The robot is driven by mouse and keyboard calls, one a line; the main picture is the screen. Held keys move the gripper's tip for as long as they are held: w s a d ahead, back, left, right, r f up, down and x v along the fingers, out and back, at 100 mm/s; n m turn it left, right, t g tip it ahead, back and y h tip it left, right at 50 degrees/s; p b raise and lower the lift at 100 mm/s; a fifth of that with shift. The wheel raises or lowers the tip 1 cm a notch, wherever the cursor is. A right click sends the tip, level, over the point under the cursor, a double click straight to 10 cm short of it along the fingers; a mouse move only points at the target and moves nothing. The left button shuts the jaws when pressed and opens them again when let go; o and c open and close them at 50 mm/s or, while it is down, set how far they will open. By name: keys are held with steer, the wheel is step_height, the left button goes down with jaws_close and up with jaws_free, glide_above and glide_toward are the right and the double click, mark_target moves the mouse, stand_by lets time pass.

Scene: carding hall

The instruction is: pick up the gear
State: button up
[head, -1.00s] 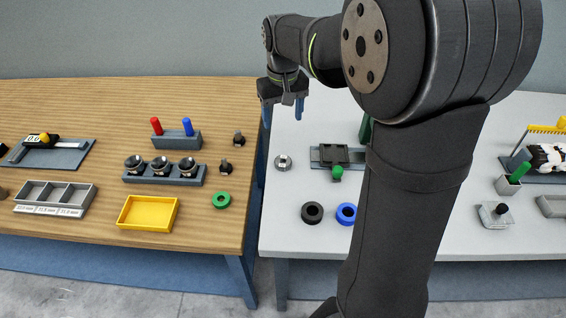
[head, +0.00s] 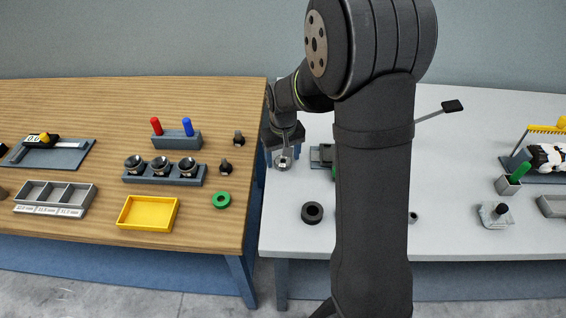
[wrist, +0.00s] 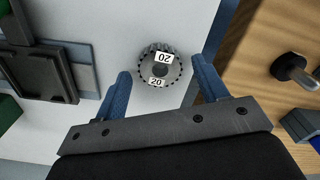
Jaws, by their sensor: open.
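The gear (wrist: 160,66) is a small grey toothed disc lying flat on the white table, with white labels reading 20 and a dark centre hole. It also shows in the head view (head: 283,163) near the white table's left edge. My gripper (wrist: 161,72) is open with blue fingers, one on either side of the gear in the wrist view. In the head view my gripper (head: 283,153) hangs over the gear, partly covering it. I see no contact between the fingers and the gear; the height gap is hard to judge.
A dark fixture (wrist: 50,75) on a grey plate lies beside the gear. A black ring (head: 312,212) is in front. The wooden table (head: 215,105) on the left holds a green ring (head: 222,200) and a yellow tray (head: 148,212). My arm hides part of the white table.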

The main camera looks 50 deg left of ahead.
steer(key=shift+f, duration=0.45)
steer(key=shift+c, duration=0.3)
steer(key=c, duration=1.1)
